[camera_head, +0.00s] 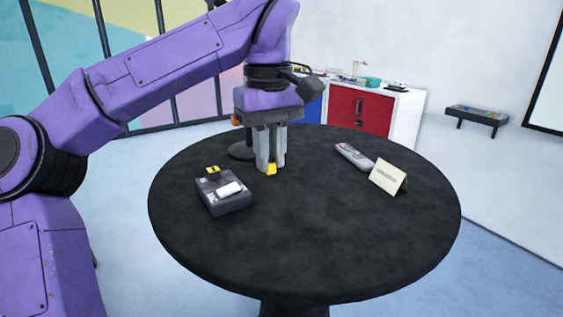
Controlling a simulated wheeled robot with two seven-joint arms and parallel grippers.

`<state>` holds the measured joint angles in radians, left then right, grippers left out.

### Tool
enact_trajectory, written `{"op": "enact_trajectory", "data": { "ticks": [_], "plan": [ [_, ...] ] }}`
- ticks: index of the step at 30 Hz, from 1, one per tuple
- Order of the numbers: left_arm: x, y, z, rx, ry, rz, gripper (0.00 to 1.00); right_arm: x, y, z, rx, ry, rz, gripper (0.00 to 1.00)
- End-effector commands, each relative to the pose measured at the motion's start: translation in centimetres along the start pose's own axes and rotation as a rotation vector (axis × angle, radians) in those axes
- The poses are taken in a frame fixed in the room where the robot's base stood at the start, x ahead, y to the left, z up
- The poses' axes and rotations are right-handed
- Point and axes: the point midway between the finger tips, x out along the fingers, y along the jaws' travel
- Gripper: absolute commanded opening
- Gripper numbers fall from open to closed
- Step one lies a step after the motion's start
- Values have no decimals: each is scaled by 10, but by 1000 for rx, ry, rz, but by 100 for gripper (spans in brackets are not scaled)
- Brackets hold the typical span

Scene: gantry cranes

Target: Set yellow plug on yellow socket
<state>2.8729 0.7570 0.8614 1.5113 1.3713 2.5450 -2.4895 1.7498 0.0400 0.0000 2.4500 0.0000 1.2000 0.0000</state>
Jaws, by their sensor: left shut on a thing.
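My left gripper (268,160) points straight down over the black round table and is shut on the yellow plug (271,169). Only a small yellow part of the plug shows at the fingertips; the fingers hide the rest. A small yellow piece with a dark mark, seemingly the yellow socket (212,170), sits at the back edge of a dark grey box (225,204) to the left of the gripper. The plug is to the right of this piece and apart from it. I cannot tell whether the plug touches the table. My right gripper is not in view.
A white block (229,189) lies on the grey box. A grey remote-like object (353,156) and a folded cream card (388,177) are on the table's right. A dark round object (241,152) is behind the gripper. The table's front (310,245) is clear.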

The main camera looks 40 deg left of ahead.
Motion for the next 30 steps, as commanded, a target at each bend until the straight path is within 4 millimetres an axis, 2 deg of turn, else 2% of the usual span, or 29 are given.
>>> {"op": "enact_trajectory", "data": {
  "ticks": [3, 6, 30],
  "plan": [
    [-8, -11, 13, 1, 0, 1, 0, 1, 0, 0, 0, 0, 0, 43],
    [-12, -17, 15, 0, -2, 0, 0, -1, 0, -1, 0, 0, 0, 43],
    [-8, -28, -21, 0, -3, 1, 0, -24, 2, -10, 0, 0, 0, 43]
  ]
}}
